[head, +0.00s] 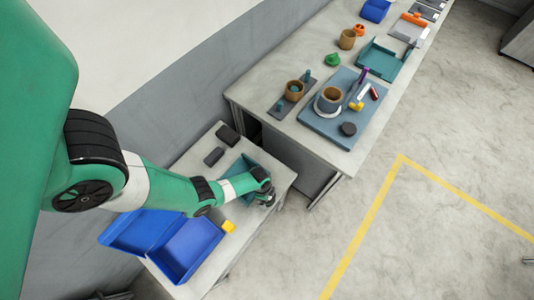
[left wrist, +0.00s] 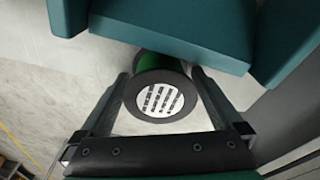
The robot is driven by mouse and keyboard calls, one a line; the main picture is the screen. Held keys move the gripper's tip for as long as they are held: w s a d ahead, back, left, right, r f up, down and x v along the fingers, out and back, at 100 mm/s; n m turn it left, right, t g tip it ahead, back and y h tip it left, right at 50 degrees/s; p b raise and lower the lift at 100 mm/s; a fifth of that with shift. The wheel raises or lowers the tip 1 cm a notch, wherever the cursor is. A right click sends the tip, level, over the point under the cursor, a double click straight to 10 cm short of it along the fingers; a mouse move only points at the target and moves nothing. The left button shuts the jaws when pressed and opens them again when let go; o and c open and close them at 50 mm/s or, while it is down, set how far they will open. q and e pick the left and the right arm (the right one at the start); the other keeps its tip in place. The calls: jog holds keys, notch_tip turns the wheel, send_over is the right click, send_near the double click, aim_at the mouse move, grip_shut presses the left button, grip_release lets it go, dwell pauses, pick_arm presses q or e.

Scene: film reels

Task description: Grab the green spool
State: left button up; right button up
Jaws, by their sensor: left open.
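The green spool (left wrist: 160,92) shows in the left wrist view. It has a black round end with a white striped label, and a bit of green body behind it. My left gripper (left wrist: 168,72) is open, with one finger on each side of the spool. I cannot tell whether the fingers touch it. In the head view my left gripper (head: 266,195) is low over the right edge of the near table, and I cannot make out the spool there. My right gripper is in neither view.
Teal parts (left wrist: 175,35) stand close beyond the spool. A farther bench (head: 300,135) holds cups, trays and a small green item (head: 332,59).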

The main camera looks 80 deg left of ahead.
pick_arm(q)
jog(key=shift+r, duration=0.1)
jog(key=shift+c, duration=0.2)
jog(key=c, duration=1.3)
jog(key=shift+r+p, duration=0.5)
jog(key=shift+p, duration=0.15)
jog(key=r+p, duration=0.4)
jog(key=shift+s+d, duration=0.15)
jog(key=shift+d, duration=0.15)
jog(key=s+d+r+p, duration=0.1)
jog(key=d+r+p, duration=0.1)
jog(key=d, duration=0.2)
jog(key=s+d+r+p, duration=0.2)
jog(key=d+r+p, duration=0.1)
jog(key=d, duration=0.1)
jog(key=s+d+r+p, duration=0.2)
jog(key=d+r+p, duration=0.1)
jog(key=d, duration=0.1)
jog(key=shift+s+d, duration=0.1)
jog(key=shift+s, duration=0.15)
